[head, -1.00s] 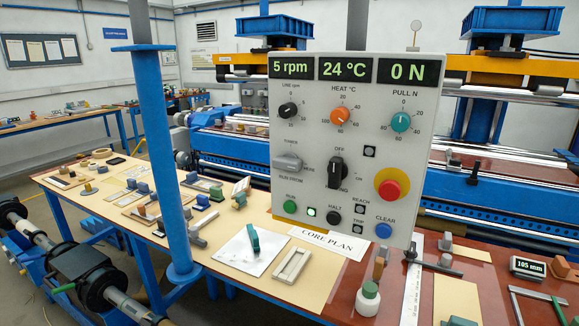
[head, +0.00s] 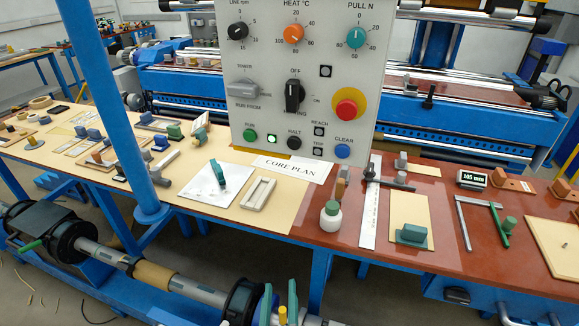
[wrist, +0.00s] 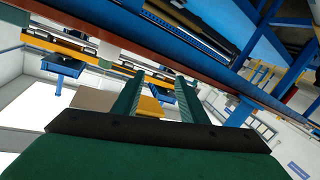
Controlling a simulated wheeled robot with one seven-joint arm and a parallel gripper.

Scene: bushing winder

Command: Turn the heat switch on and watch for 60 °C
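The grey control panel (head: 375,110) stands at the top middle of the head view. Its black rotary heat switch (head: 294,95) points straight up at OFF; ON is marked to its right and the word below is partly hidden. The orange heat dial (head: 293,34) sits above it. The temperature display is outside the current head view. My gripper (head: 279,296) shows at the bottom edge, low and apart from the panel. Its two green fingers also show in the wrist view (wrist: 156,97), spread apart with nothing held between them.
The panel also carries a red stop button (head: 346,109), a green RUN button (head: 250,135) and a blue CLEAR button (head: 342,151). A blue post (head: 130,120) stands left of it. A white bottle (head: 330,218) stands on the bench below. A roller shaft (head: 160,276) runs low at left.

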